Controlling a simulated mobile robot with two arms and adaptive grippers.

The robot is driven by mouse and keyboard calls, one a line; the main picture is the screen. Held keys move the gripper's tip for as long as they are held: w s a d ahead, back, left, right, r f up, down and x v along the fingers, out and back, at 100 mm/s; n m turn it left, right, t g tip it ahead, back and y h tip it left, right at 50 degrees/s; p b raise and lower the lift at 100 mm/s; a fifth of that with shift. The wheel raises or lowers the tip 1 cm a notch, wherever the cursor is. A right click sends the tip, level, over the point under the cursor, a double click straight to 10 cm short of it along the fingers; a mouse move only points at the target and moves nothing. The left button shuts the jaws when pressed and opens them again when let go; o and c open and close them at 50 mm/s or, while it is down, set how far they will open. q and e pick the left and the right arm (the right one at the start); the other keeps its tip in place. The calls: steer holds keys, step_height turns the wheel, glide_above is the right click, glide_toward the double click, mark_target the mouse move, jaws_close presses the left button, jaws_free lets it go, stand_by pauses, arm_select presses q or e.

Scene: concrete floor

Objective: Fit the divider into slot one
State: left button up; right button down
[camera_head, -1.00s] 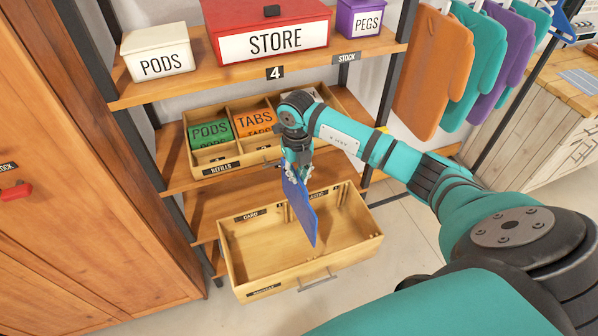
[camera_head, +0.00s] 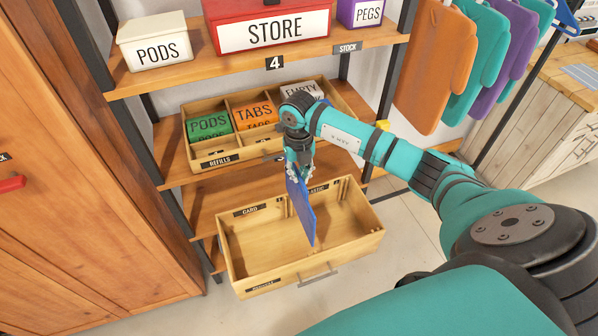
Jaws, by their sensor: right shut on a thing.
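The blue divider (camera_head: 304,213) hangs upright, slightly tilted, from my right gripper (camera_head: 295,170), which is shut on its upper edge. The divider is over the open wooden drawer (camera_head: 240,271), near the middle of its width. Its lower end overlaps the drawer's interior in the picture; I cannot tell whether it touches the floor of the drawer or sits in a slot. Narrow slot strips show on the drawer's back wall, close behind the divider and partly hidden by it. Labels on that wall read CARD and PLASTIC. My left gripper is not in view.
Above the drawer, a refills box (camera_head: 193,158) holds PODS, TABS and EMPTY compartments, close behind my right wrist. A white PODS box (camera_head: 153,45), a red STORE box (camera_head: 270,32) and a purple PEGS box (camera_head: 360,13) stand on the upper shelf. A wooden cabinet (camera_head: 80,200) is at left.

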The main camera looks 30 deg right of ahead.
mark_target(299, 210)
steer(key=shift+f+b, duration=0.95)
steer(key=shift+f, duration=0.65)
stand_by(0.5)
steer(key=shift+f+b, duration=5.75)
steer(key=shift+f, duration=1.4)
